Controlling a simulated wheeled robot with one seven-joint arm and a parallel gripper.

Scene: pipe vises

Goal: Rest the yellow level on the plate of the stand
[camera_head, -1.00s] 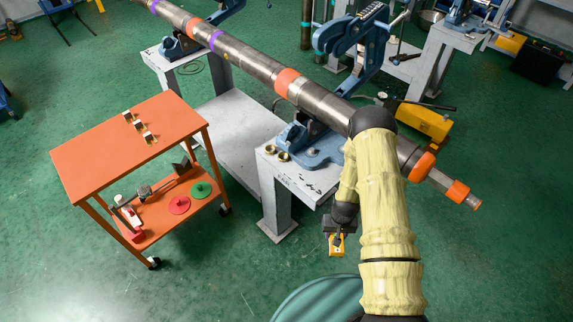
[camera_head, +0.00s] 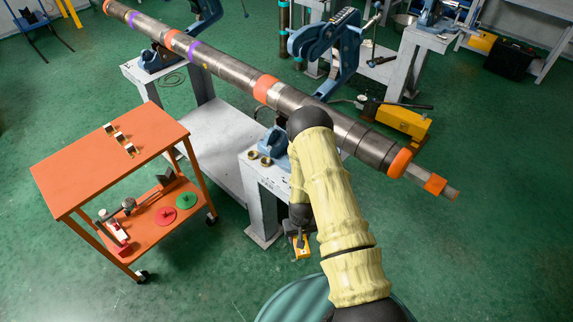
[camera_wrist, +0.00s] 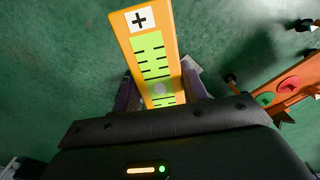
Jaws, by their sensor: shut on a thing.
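The yellow level (camera_head: 302,247) hangs from my gripper (camera_head: 299,235), low in front of the near stand in the head view. In the wrist view the level (camera_wrist: 150,50) shows a white end with a black plus and a green face with black marks. My gripper (camera_wrist: 160,100) is shut on it. The near grey stand has a pale top plate (camera_head: 268,177) carrying a blue vise (camera_head: 274,148) and two brass rings (camera_head: 259,158). The level is apart from this plate, lower in the picture. My arm hides the plate's right part.
A long steel pipe (camera_head: 235,72) with orange and purple bands lies across the vises above the stand. An orange cart (camera_head: 90,165) stands left, with small blocks on top and discs below. A yellow tool (camera_head: 405,122) lies right. Green floor is open in front.

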